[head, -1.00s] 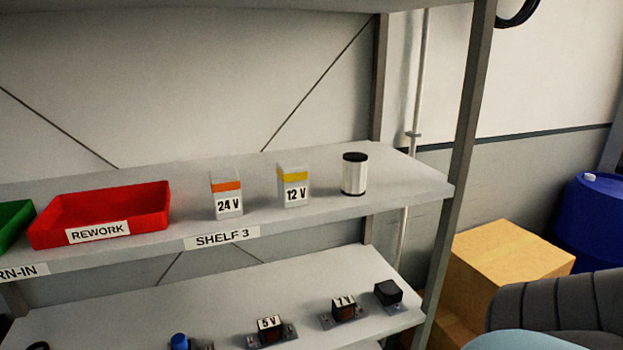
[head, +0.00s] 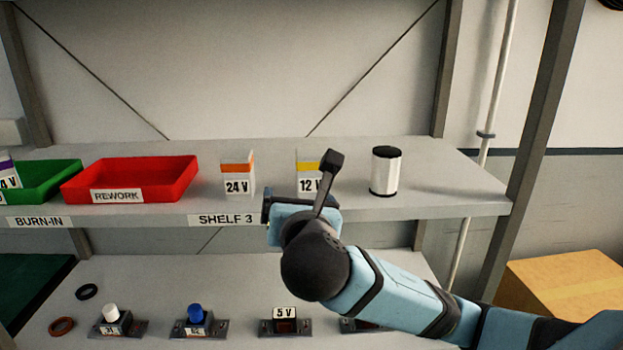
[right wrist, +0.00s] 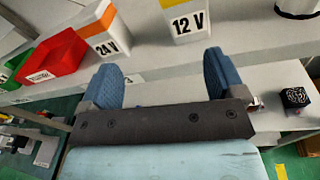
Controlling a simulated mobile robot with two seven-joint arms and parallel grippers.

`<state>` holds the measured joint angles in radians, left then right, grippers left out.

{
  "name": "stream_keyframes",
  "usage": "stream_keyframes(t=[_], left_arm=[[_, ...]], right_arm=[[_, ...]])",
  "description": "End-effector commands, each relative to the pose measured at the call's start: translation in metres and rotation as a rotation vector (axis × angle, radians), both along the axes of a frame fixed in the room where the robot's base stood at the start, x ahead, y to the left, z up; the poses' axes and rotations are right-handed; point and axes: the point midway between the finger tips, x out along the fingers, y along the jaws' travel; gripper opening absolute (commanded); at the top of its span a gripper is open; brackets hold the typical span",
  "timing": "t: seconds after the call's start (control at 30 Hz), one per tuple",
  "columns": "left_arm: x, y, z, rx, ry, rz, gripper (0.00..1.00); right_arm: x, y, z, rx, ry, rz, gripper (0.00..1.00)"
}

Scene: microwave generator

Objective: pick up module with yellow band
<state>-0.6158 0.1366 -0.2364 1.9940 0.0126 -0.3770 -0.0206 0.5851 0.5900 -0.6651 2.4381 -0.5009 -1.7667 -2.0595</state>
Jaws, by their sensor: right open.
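The module with the yellow band (head: 308,166) is a white box labelled 12 V. It stands upright on the upper shelf, and my right gripper partly covers it in the head view. It also shows in the right wrist view (right wrist: 185,18), ahead of and between the fingers, its top cut off by the frame. My right gripper (right wrist: 165,80) is open and empty, just in front of the shelf edge and apart from the module. In the head view the right gripper (head: 300,205) is seen from behind. My left gripper is not in view.
A 24 V module with an orange band (head: 238,173) stands left of the 12 V one. A white cylinder with a black top (head: 385,172) stands to its right. A red REWORK tray (head: 135,182) and green tray (head: 50,185) are further left. Switches and modules stand on the lower shelf (head: 200,275).

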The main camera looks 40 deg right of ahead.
Motion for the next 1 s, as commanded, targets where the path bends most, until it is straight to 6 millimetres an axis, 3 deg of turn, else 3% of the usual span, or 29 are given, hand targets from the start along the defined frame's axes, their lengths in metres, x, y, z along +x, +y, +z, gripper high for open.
stream_keyframes(t=[0.03, 0.1, 0.27, 0.6, 1.0], left_arm=[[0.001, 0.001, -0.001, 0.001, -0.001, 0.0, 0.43], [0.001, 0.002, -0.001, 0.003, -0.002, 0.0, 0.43], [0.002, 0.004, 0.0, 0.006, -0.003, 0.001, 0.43], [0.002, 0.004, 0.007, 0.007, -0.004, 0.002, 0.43], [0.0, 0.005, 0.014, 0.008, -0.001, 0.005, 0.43]], right_arm=[[-0.007, -0.006, 0.016, -0.065, -0.005, -0.029, 0.88], [-0.014, -0.011, 0.029, -0.133, 0.003, -0.063, 0.88], [-0.016, -0.021, 0.041, -0.199, 0.018, -0.101, 0.88], [0.038, -0.054, 0.041, -0.201, 0.023, -0.102, 0.88], [0.071, -0.078, 0.039, -0.2, 0.023, -0.101, 0.88]])
